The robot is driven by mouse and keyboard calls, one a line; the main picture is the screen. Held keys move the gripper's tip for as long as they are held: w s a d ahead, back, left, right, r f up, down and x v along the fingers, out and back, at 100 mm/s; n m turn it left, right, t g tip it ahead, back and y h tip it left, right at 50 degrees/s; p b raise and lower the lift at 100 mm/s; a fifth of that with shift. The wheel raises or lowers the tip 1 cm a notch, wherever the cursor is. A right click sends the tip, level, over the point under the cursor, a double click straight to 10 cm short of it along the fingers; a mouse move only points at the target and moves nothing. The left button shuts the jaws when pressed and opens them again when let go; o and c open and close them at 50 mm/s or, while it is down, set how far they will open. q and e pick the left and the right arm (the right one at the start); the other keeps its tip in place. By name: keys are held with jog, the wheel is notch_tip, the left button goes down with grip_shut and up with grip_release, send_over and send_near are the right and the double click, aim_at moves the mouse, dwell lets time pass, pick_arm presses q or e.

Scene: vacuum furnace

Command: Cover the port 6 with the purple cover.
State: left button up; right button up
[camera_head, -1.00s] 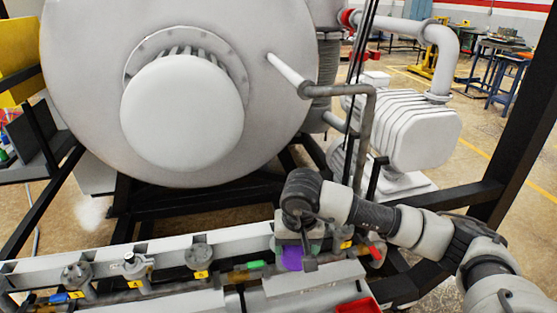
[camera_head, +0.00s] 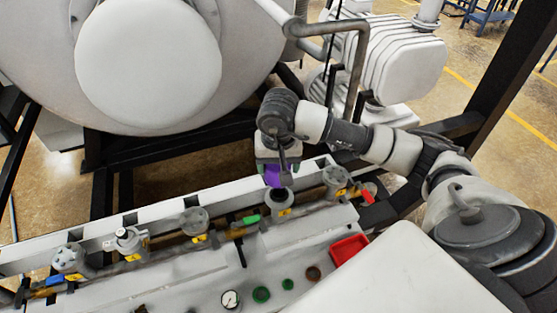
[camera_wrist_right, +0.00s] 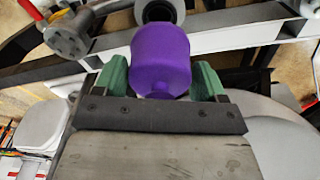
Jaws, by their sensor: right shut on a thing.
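The purple cover (camera_head: 275,176) is in my right gripper (camera_head: 278,167), whose green fingers are shut on both sides of it. In the right wrist view the cover (camera_wrist_right: 161,55) sits between the two green fingers. A grey port (camera_head: 281,201) with a dark top stands on the rail just below the cover in the head view. In the wrist view a dark round end (camera_wrist_right: 159,9) shows beyond the cover. Whether cover and port touch, I cannot tell. The port numbers are too small to read. My left gripper is not in view.
Other grey ports stand along the rail, one to the right (camera_head: 335,180) and several to the left (camera_head: 195,221). A red tray (camera_head: 348,250) lies in front. The big white furnace body (camera_head: 150,65) stands behind. A black frame post rises at the right.

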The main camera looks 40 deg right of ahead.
aim_at(279, 191)
jog(key=shift+s+f+b, duration=0.3)
jog(key=shift+f+b, duration=0.05)
jog(key=shift+f, duration=0.35)
jog(key=shift+w+f+b, duration=0.15)
jog(key=shift+f+b, duration=0.35)
jog(key=shift+f, duration=0.6)
jog(key=shift+f+b, duration=0.35)
jog(key=shift+f, duration=0.35)
jog(key=shift+f+b, duration=0.7)
jog(key=shift+b, duration=0.15)
jog(key=shift+f+b, duration=0.25)
jog(key=shift+b, duration=0.15)
jog(key=o, duration=1)
jog(key=shift+r, duration=0.1)
